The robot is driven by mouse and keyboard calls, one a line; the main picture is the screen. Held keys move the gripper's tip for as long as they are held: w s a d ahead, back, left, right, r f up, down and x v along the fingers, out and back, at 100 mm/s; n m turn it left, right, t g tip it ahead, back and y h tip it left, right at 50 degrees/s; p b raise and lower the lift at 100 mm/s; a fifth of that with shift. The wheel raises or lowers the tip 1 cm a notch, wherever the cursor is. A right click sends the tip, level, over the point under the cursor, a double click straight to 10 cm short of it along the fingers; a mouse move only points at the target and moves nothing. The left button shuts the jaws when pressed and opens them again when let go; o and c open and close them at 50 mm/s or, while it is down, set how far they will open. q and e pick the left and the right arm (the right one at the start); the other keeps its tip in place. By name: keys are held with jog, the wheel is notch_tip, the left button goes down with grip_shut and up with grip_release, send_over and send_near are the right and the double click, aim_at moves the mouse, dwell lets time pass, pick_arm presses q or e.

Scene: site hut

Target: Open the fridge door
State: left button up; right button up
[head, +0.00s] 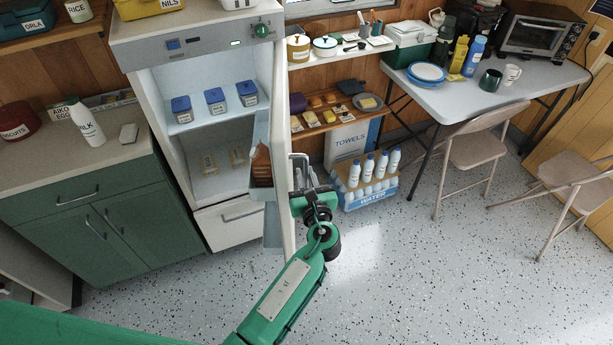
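The white fridge (197,60) stands at the left centre with its interior in view. The door's handle (301,157) is on the outer face, to the right of the door edge. My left gripper (308,188) is at the lower part of the handle, beside the door. Its fingers are small and partly hidden, so I cannot tell whether they close around the handle. My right gripper is not in view.
A green cabinet (93,205) stands left of the fridge, with a milk bottle (86,124) on top. A water bottle pack (365,185) stands on the floor just right of the door. A table (465,97) and folding chairs (475,150) are farther right. The front floor is clear.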

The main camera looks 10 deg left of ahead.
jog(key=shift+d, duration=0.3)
pick_arm(q)
jog(key=shift+s+f, duration=0.1)
jog(key=shift+s, duration=0.1)
jog(key=b+v, duration=0.3)
jog(key=v, duration=1)
jog(key=shift+s, duration=0.2)
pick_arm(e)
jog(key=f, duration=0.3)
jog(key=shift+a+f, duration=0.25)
